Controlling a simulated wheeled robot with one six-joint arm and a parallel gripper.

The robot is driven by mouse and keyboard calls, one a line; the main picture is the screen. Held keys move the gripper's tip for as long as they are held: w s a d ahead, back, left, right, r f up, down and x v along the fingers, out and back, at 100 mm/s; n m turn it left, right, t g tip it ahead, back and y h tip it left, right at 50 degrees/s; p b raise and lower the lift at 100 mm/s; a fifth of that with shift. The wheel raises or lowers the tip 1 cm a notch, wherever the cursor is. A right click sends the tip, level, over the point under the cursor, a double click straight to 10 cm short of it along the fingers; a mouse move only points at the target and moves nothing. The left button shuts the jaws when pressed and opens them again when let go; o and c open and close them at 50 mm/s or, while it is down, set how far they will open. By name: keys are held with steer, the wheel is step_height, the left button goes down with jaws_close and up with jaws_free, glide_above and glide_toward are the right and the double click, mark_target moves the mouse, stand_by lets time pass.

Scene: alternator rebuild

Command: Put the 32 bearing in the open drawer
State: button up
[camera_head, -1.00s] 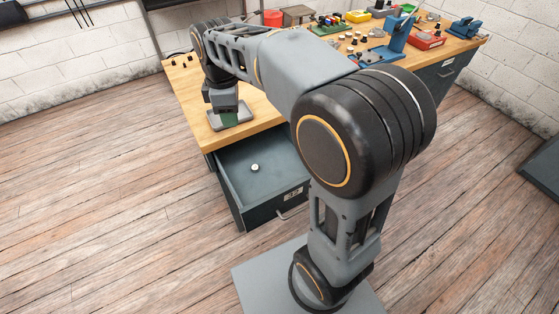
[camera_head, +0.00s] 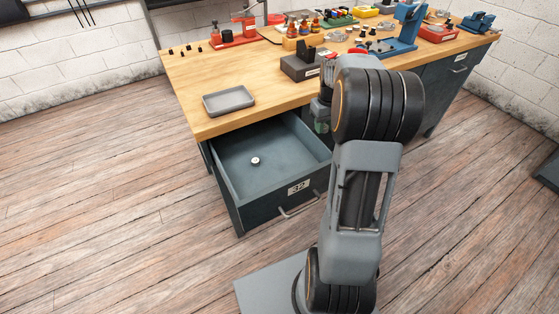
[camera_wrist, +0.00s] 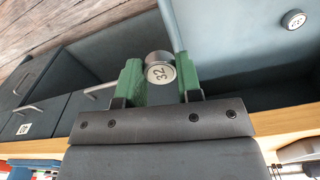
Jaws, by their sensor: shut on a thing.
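A round metal bearing marked 32 (camera_wrist: 160,69) is held between the green fingers of my gripper (camera_wrist: 155,80) in the wrist view. In the head view my gripper (camera_head: 322,122) is mostly behind my arm, beside the right side of the open drawer, and the held bearing is hidden. The open drawer (camera_head: 228,181) is dark grey-blue with a 32 label on its front. In the wrist view the drawer (camera_wrist: 230,40) lies to the right of the held bearing, past its side wall. Another small round bearing (camera_head: 255,161) lies on the drawer floor; it also shows in the wrist view (camera_wrist: 293,20).
An empty grey tray (camera_head: 228,101) stands on the wooden bench (camera_head: 185,90) near its front left. A dark block (camera_head: 301,66), a red stand (camera_head: 235,38) and several parts and tools stand farther back. Closed drawers (camera_wrist: 95,70) lie left in the wrist view.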

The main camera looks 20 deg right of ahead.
mark_target(290, 165)
steer(key=a+f, duration=0.2)
steer(key=a, duration=0.1)
steer(key=a+f+b, duration=0.1)
steer(key=a+f, duration=0.1)
steer(key=a, duration=0.1)
steer(key=a+f, duration=0.2)
steer(key=a, duration=0.2)
steer(key=shift+f, duration=0.4)
steer(key=shift+a+f+b, duration=0.35)
steer(key=shift+a+f, duration=0.45)
steer(key=shift+f, duration=1.7)
steer(key=shift+f+b, duration=0.15)
steer(key=shift+b, duration=0.2)
steer(key=shift+f, duration=0.1)
steer(key=o, duration=0.9)
steer(key=shift+o, duration=0.2)
